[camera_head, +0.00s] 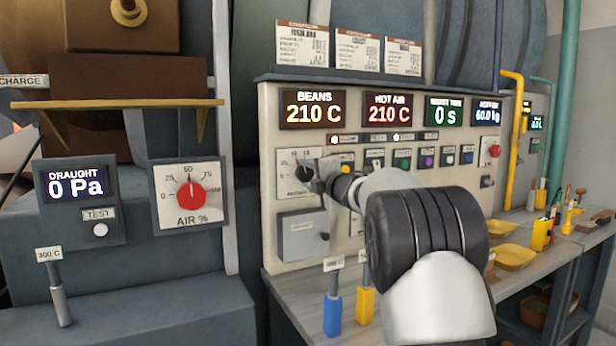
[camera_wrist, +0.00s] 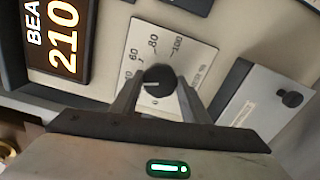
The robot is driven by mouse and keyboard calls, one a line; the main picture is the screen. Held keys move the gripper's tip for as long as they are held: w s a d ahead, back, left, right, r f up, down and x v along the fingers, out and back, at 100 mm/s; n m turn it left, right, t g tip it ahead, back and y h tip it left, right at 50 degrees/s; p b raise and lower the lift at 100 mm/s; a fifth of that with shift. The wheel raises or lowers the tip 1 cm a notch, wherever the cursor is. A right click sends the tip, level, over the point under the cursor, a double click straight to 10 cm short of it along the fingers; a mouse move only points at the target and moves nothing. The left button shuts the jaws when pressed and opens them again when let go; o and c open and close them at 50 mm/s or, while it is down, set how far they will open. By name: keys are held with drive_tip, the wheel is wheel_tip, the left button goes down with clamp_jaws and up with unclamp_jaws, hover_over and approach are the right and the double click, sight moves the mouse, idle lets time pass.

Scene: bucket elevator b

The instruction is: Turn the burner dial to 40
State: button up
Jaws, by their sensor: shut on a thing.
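The burner dial is a black round knob on a pale scale plate, between the fingers of my gripper (camera_wrist: 160,88) in the wrist view. My gripper is shut on the knob (camera_wrist: 158,76). The plate (camera_wrist: 186,58) shows 60, 80 and 100; the lower marks are partly hidden by a finger. A white line on the knob points toward the picture's left, on the lower side of the 60. I cannot read its exact value. In the head view, my gripper (camera_head: 318,180) covers part of the burner plate (camera_head: 287,187).
The BEANS display (camera_head: 313,110) reads 210 C above the dial. A grey box (camera_head: 300,235) with a small knob sits below it. To the left is the AIR dial (camera_head: 191,193). Blue (camera_head: 333,314) and yellow (camera_head: 365,305) handled tools stand on the bench below my arm.

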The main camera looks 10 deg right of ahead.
drive_tip(key=o, duration=1.1)
drive_tip(key=shift+c, duration=0.2)
drive_tip(key=shift+s, duration=0.1)
drive_tip(key=v, duration=1.7)
drive_tip(key=shift+s+d+r, duration=0.1)
